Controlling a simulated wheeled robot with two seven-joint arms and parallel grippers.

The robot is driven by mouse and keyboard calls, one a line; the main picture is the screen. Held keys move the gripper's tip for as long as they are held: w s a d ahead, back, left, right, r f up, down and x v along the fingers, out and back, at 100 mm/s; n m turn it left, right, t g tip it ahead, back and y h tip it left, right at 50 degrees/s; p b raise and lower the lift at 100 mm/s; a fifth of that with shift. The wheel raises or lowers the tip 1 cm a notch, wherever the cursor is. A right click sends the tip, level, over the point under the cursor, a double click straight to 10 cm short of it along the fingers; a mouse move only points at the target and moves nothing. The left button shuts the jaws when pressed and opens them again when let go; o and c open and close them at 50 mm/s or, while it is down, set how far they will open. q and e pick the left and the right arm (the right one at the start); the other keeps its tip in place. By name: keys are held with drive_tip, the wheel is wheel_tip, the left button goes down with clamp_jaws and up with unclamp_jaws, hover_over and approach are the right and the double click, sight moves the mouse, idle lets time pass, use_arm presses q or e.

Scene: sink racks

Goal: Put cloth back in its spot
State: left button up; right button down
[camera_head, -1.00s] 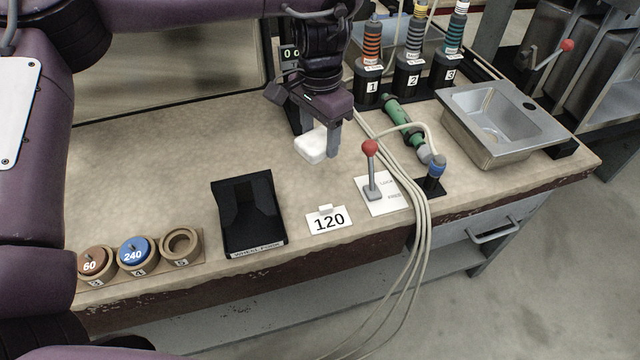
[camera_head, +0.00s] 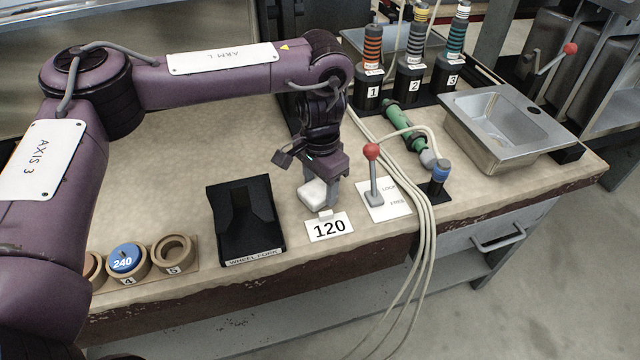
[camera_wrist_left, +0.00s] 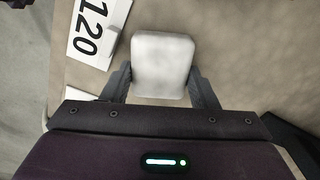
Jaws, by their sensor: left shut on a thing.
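The cloth looks like a small white rounded block (camera_head: 313,193). It also fills the space between the fingers in the left wrist view (camera_wrist_left: 161,65). My left gripper (camera_head: 320,192) is shut on it, low over the counter just behind the white card marked 120 (camera_head: 328,227). I cannot tell whether the cloth touches the counter. The card shows at the upper left of the left wrist view (camera_wrist_left: 92,30). No marked spot for the cloth can be made out for sure. My right gripper is not in view.
A black tray (camera_head: 243,222) lies left of the gripper. A red-knobbed lever (camera_head: 373,175) and loose cables (camera_head: 420,215) stand close on the right. Round holders (camera_head: 173,254), a sink (camera_head: 505,125), a green nozzle tool (camera_head: 405,130) and bottles (camera_head: 415,65) are farther off.

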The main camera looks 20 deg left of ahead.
sight(320, 187)
use_arm(q)
drive_tip(key=o, duration=0.9)
drive_tip(key=shift+f, duration=0.1)
drive_tip(key=shift+r, duration=0.3)
wheel_tip(320, 187, up, 12)
drive_tip(key=p, duration=0.3)
drive_tip(key=shift+f, duration=0.15)
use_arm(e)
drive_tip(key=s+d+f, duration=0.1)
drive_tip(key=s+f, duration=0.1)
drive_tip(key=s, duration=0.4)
